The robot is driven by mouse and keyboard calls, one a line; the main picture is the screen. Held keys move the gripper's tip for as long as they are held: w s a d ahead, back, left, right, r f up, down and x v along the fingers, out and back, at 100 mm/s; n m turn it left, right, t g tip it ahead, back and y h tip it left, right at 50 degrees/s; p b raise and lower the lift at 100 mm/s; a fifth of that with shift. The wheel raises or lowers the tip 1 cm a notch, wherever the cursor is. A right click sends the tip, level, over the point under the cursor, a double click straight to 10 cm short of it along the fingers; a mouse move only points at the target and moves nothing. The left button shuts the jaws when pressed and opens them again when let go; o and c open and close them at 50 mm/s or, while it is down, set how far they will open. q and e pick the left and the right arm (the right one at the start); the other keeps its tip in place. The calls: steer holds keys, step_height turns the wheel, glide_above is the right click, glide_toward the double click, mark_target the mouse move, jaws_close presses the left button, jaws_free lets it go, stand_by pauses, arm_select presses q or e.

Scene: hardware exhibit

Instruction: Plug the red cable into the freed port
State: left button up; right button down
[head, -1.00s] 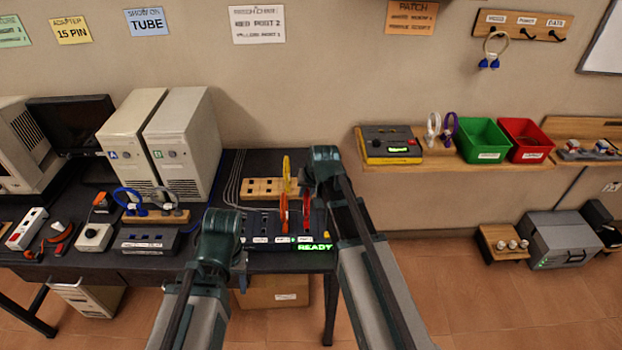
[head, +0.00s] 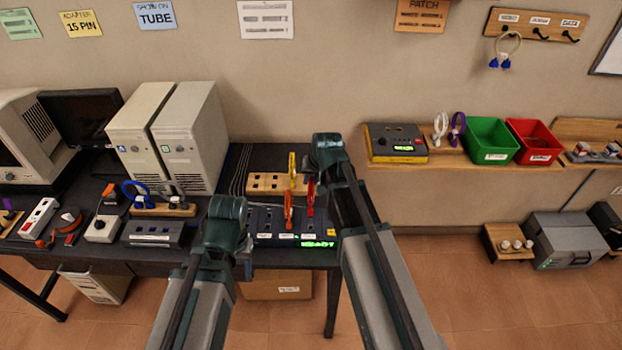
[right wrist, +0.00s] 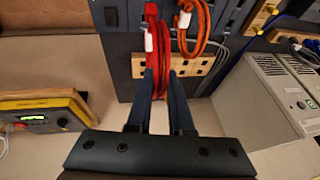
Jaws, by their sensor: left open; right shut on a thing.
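The red cable (head: 310,196) stands as a loop at the dark port panel (head: 262,222), right of the orange cable (head: 289,208). In the right wrist view my right gripper (right wrist: 162,76) is shut on the red cable (right wrist: 152,40), near the panel; the orange cable (right wrist: 200,30) hangs beside it, apart from the fingers. Whether the red plug sits in a port is not clear. In the head view my right arm hides its own fingers. My left gripper (head: 226,212) is open, left of the panel, its fingers largely hidden.
A wooden holder (head: 262,181) lies behind the panel, with a yellow cable (head: 292,164) by it. Two beige towers (head: 190,130) stand to the left. A yellow-black tester (head: 392,140), a green bin (head: 490,138) and a red bin (head: 533,138) sit on the right shelf.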

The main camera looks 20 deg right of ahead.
steer(key=shift+f+b, duration=2.4)
steer(key=shift+f, duration=0.2)
steer(key=shift+f+b, duration=0.95)
steer(key=shift+f, duration=0.05)
stand_by(1.4)
stand_by(0.3)
steer(key=shift+c, duration=0.5)
jaws_free()
steer(key=shift+r, duration=0.1)
stand_by(0.4)
steer(key=p+v, duration=0.7)
steer(key=shift+r, duration=0.2)
stand_by(0.3)
